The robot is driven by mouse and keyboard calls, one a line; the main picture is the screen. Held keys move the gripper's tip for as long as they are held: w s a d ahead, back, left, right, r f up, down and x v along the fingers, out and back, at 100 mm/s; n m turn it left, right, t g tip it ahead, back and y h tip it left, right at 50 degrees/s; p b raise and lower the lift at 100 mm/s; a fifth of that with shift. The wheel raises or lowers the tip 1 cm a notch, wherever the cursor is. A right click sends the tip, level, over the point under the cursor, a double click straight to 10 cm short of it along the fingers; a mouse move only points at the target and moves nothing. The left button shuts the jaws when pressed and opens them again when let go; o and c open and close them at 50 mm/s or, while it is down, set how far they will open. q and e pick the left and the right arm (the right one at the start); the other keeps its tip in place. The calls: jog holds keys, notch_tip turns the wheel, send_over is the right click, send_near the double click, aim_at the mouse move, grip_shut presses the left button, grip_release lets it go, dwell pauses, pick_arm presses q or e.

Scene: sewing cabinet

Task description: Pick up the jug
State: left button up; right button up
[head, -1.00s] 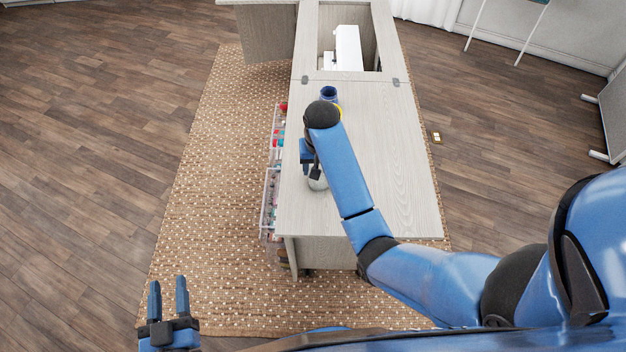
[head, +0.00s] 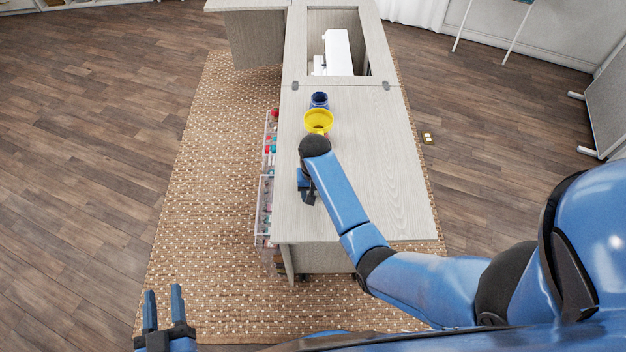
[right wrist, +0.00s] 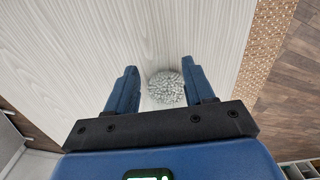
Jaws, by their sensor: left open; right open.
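A dark blue vessel (head: 319,99) stands on the cabinet top, behind a yellow bowl (head: 318,121). I cannot tell whether this vessel is the jug. My right gripper (head: 305,187) is low over the near left part of the top, partly hidden by my wrist. In the right wrist view, a round container (right wrist: 166,88) filled with small grey-white pieces shows between its open fingers. I cannot tell whether they touch it. My wrist and gripper hide this container in the head view. My left gripper (head: 163,293) is open and empty above the rug, off to the left.
The wooden cabinet top (head: 375,160) is bare on the right. Clear drawers with colourful supplies (head: 265,195) stick out on its left side. A white sewing machine (head: 337,52) sits in the opening at the back. A woven rug (head: 205,180) lies beneath.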

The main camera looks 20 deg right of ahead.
jog(key=shift+s+f, duration=0.1)
jog(key=shift+f, duration=1.1)
grip_shut()
